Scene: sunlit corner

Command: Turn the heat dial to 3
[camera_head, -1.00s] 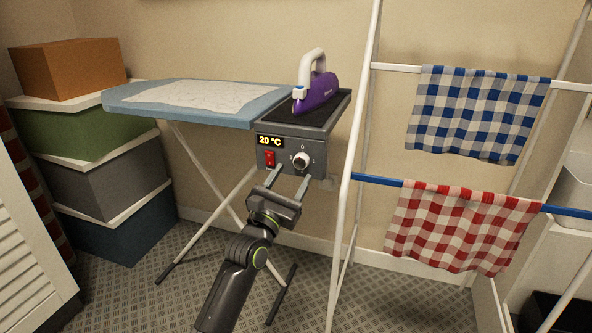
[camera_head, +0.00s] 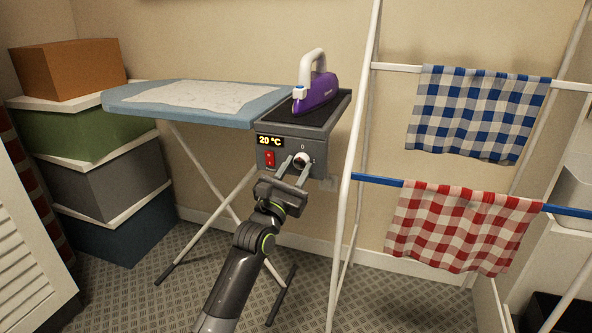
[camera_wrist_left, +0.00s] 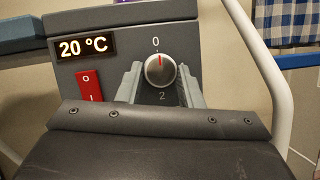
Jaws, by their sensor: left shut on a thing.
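The heat dial (camera_head: 301,158) is a round, light knob on the front of a grey control box (camera_head: 284,146). In the left wrist view, the dial (camera_wrist_left: 160,70) has a red mark pointing up at the 0, and a 2 shows below it. My left gripper (camera_head: 297,169) has one finger on each side of the dial and is shut on it. The digits 1 and 3 are hidden behind the fingers. The display (camera_wrist_left: 84,48) reads 20 °C. A red rocker switch (camera_wrist_left: 89,85) sits below the display. My right gripper is not in view.
A purple and white iron (camera_head: 316,88) stands on top of the box, at the end of the blue ironing board (camera_head: 129,100). A white drying rack (camera_head: 342,210) with checked cloths stands close on the right. Stacked boxes (camera_head: 84,134) stand at the left.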

